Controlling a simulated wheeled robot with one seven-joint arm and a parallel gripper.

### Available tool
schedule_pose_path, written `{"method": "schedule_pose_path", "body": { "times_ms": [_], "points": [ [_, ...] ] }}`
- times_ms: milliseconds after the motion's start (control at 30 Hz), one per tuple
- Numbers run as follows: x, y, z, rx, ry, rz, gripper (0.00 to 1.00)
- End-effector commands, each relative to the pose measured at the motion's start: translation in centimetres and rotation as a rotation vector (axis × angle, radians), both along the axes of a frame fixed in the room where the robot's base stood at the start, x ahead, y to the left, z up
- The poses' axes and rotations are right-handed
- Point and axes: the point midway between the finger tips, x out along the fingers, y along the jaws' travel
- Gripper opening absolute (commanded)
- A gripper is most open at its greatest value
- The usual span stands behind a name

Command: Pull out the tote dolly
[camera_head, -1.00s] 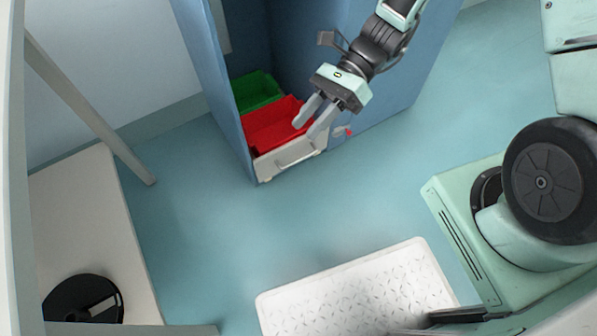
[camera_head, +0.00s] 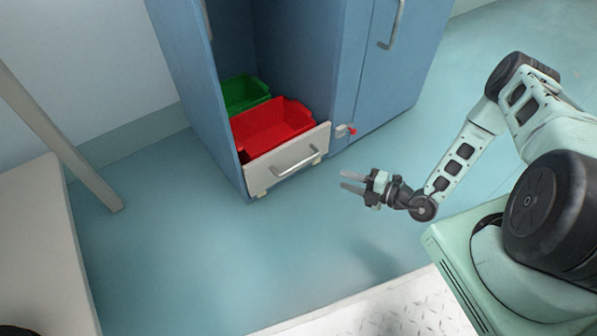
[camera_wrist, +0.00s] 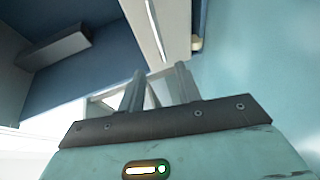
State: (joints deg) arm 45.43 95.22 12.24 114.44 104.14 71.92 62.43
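The tote dolly has a white front panel (camera_head: 268,172) with a grey bar handle (camera_head: 297,162). It stands low in the open bay of the blue cabinet, its front at the bay's mouth. A red tote (camera_head: 270,127) sits on it in front, with a green tote (camera_head: 244,94) behind. My gripper (camera_head: 346,181) is open and empty, to the right of the dolly front and apart from the handle. In the wrist view my two fingers (camera_wrist: 157,88) stand apart with nothing clearly between them; a pale panel edge there is probably the dolly's front.
The blue cabinet (camera_head: 378,85) has a closed door with a handle on the right and a small red-tipped latch (camera_head: 350,131) beside the bay. A white textured platform (camera_head: 390,310) lies at the bottom. A pale table (camera_head: 40,250) stands left. The floor before the dolly is clear.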

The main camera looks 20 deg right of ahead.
Motion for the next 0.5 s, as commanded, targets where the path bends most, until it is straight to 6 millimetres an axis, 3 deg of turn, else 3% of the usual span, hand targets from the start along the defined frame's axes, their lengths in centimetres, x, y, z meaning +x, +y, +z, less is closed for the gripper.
{"method": "schedule_pose_path", "body": {
  "times_ms": [167, 500],
  "points": [
    [1.6, 1.5, -0.6, 0.0, -0.003, 0.005, 0.34],
    [6.9, 6.1, -2.1, -0.003, -0.006, 0.008, 0.34]
  ]
}}
